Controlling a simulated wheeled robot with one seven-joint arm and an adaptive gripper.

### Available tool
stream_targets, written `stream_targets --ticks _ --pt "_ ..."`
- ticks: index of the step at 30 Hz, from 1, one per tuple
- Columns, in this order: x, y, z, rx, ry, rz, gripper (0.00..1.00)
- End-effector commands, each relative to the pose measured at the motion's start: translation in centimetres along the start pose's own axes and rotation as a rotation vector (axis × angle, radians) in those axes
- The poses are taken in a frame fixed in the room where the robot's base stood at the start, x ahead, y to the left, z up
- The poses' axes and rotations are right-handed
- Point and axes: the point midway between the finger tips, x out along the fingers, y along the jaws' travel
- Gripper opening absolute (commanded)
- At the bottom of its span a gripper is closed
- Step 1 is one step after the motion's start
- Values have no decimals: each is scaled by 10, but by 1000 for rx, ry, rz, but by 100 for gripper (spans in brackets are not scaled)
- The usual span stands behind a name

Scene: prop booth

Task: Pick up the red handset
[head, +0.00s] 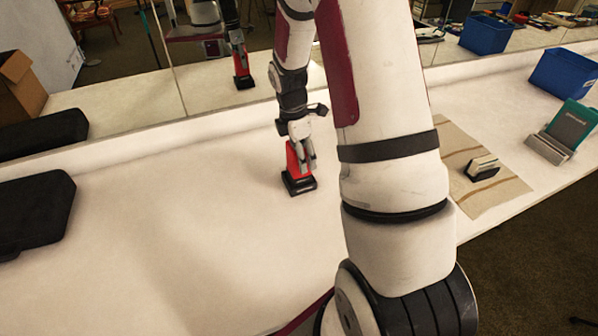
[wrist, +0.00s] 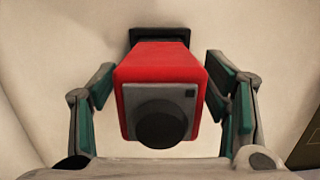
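The red handset (head: 292,158) stands upright in its black base (head: 299,184) on the white counter, near the middle of the head view. In the wrist view the handset (wrist: 160,62) fills the centre, with a grey plate and a round black knob facing the camera. Part of the black base shows beyond it. My gripper (head: 307,162) is over the handset from above. In the wrist view my gripper (wrist: 160,78) has one teal-padded finger on each side of the handset, open, with narrow gaps visible beside it.
On the right are a striped cloth (head: 497,204) with a small device (head: 482,167), a teal device (head: 570,124) and a blue bin (head: 562,75). A mirror (head: 215,75) runs behind. The counter left of the handset is clear.

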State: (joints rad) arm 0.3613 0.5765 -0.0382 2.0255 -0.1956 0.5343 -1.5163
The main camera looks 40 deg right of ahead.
Motion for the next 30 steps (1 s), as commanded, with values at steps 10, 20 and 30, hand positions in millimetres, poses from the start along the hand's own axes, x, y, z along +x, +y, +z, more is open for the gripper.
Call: stream_targets --ticks 10,20,30 --pt "0 0 0 0 0 0 0" --pt "-4 1 1 1 0 1 0" --pt "-38 -8 5 1 0 1 0"
